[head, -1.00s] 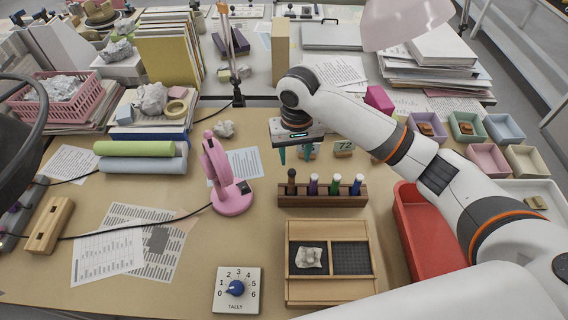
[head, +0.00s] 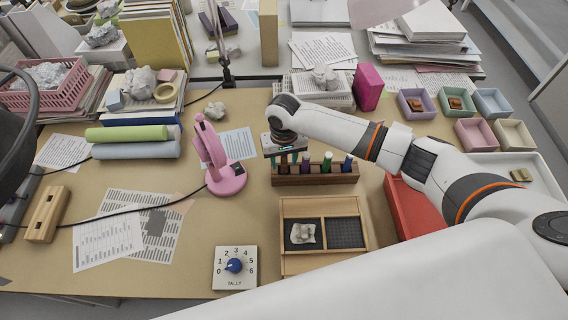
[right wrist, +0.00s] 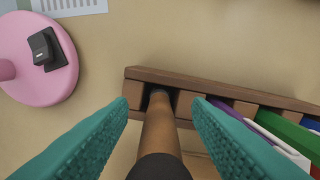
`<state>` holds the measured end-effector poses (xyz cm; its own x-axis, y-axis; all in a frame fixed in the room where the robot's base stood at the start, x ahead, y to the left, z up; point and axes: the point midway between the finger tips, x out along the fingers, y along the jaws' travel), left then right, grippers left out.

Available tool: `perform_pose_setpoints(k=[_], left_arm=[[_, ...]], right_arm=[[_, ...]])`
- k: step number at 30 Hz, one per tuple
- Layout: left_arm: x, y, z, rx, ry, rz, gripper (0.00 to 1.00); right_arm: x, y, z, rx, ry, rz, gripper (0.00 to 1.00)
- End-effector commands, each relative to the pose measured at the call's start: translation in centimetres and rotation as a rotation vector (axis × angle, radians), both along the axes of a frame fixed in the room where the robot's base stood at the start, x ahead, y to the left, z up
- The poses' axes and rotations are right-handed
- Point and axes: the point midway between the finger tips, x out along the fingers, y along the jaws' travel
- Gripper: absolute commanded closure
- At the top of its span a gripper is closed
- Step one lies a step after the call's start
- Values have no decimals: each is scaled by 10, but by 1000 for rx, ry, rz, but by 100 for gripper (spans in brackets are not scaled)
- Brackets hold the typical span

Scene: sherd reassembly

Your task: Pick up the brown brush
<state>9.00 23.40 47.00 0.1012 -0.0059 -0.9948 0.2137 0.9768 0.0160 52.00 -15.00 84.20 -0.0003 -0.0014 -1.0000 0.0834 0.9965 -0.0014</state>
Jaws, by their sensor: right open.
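The brown brush (right wrist: 160,135) stands upright in the leftmost slot of a wooden rack (head: 320,180), which also shows in the right wrist view (right wrist: 200,86). My right gripper (head: 286,158) is over the left end of the rack. Its two teal fingers are open, one on each side of the brush handle, with a gap on both sides in the right wrist view. In the head view the gripper mostly hides the brush. Purple (head: 305,161), green (head: 327,162) and blue (head: 347,164) tools stand to its right. My left gripper is not in view.
A red bin (head: 412,210) is to the right, under my right arm. A tally dial (head: 234,267) sits at front left.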

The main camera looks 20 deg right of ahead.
Motion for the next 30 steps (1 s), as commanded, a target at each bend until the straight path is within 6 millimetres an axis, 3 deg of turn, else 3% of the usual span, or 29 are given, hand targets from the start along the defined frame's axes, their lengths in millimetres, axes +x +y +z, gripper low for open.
perform_pose_setpoints(k=[7, 15, 23, 30], left_arm=[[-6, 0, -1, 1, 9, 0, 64], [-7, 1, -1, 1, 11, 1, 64], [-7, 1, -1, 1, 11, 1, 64], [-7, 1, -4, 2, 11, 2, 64]], right_arm=[[0, 0, -2, 1, -1, 1, 57], [0, 0, -1, 1, -1, 0, 100], [0, 0, 1, 1, -1, 0, 100], [1, 0, 38, 4, -5, 1, 100]])
